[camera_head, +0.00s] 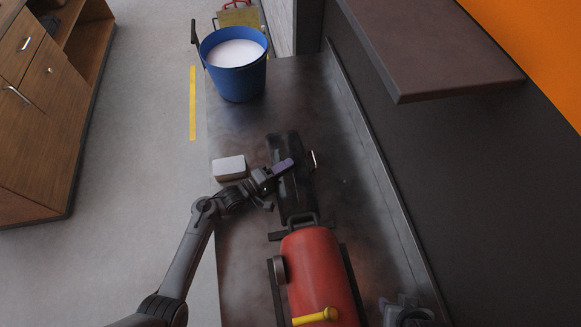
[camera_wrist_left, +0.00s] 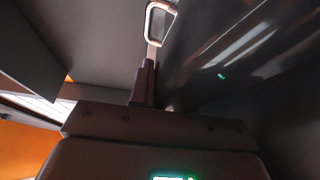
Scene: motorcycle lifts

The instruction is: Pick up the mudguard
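A dark, long, rounded part that looks like the mudguard (camera_head: 297,190) lies on the dark bench top, beyond the red tank. My left gripper (camera_head: 277,172) is at its left side, with a purplish finger reaching over its upper surface. In the left wrist view, one finger (camera_wrist_left: 145,82) is beside a glossy dark surface (camera_wrist_left: 225,45), probably the same part. The other finger is not clear there, so I cannot tell whether the gripper grasps it. My right gripper (camera_head: 405,312) is at the bottom right, low in the picture, its fingers unclear.
A small white box (camera_head: 229,168) sits left of the gripper. A blue bucket (camera_head: 238,82) with white contents stands at the far end. A dark shelf (camera_head: 440,45) overhangs on the right.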

